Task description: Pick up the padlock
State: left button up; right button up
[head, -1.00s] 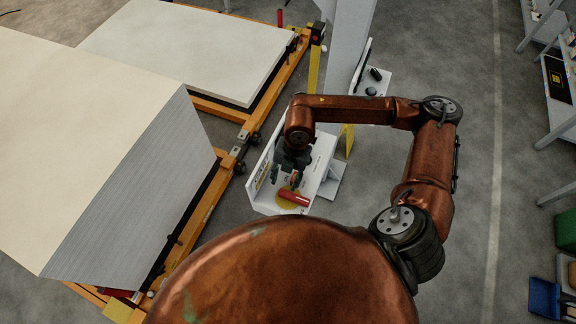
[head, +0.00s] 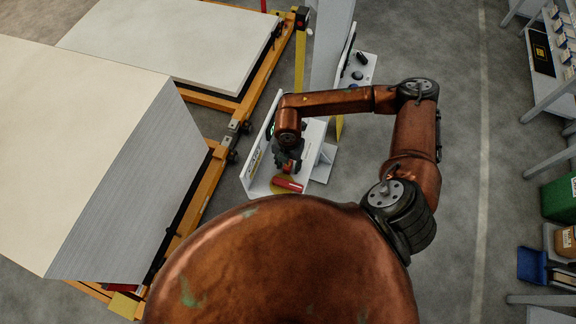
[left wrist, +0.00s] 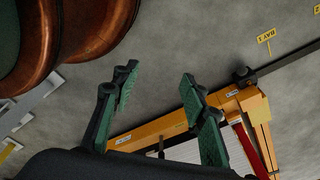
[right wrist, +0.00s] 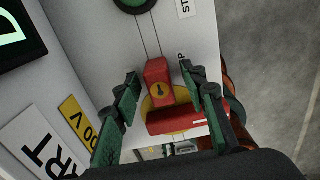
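The padlock (right wrist: 158,82) appears to be the red block with a round yellow keyhole mark in the right wrist view. It is on a white panel, just above a red switch handle (right wrist: 188,120) on a yellow disc. My right gripper (right wrist: 160,76) is open, with one finger on each side of the padlock; I cannot tell whether they touch it. In the head view, my right gripper (head: 288,166) is over the white panel, hides the padlock, and the red handle (head: 288,185) shows just below. My left gripper (left wrist: 159,73) is open and empty above the floor.
The white panel (head: 262,187) has a raised side wall with labels. A grey post (head: 331,45) stands behind it. An orange frame (head: 205,190) with large pale slabs (head: 90,130) lies to the left. Floor to the right is clear up to shelves and a green bin (head: 560,198).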

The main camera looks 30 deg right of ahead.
jog(key=c, duration=0.5)
grip_shut()
pick_arm(q)
jog(key=shift+s+f, duration=0.1)
jog(key=shift+s, duration=0.85)
jog(key=shift+w, duration=0.15)
pick_arm(e)
jog(key=shift+r, duration=0.1)
